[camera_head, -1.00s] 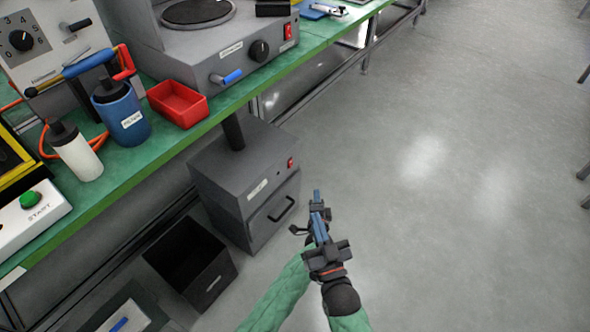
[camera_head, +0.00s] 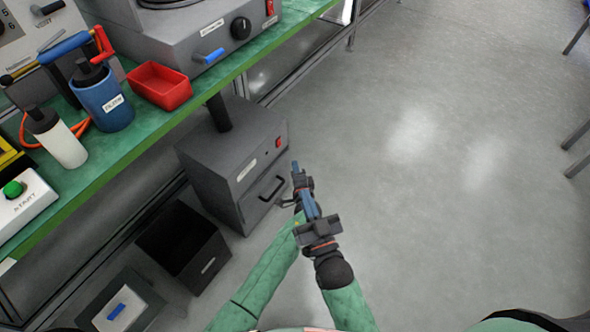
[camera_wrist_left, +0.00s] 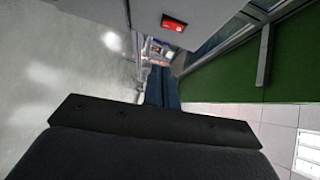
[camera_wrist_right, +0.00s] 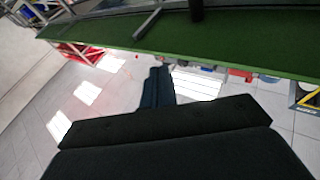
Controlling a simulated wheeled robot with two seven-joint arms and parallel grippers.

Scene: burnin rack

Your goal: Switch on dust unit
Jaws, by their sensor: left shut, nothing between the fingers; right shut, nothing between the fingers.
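The dust unit is a grey box (camera_head: 213,168) on the floor below the bench, with a dark pipe rising from its top. Its red switch (camera_head: 278,142) is at the upper right of the front face, above a dark handle; the switch also shows in the left wrist view (camera_wrist_left: 173,23). My left gripper (camera_head: 295,166) is shut and empty, just right of and slightly below the switch in the head view, with no contact visible. My right gripper (camera_head: 308,200) is shut and empty, lower and farther from the switch. The right wrist view shows its closed fingers (camera_wrist_right: 157,84).
The green bench (camera_head: 75,185) overhangs the dust unit's left side and carries a red tray (camera_head: 160,86), a blue container (camera_head: 103,100) and a white bottle (camera_head: 58,140). A black open bin (camera_head: 183,247) stands left of the unit.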

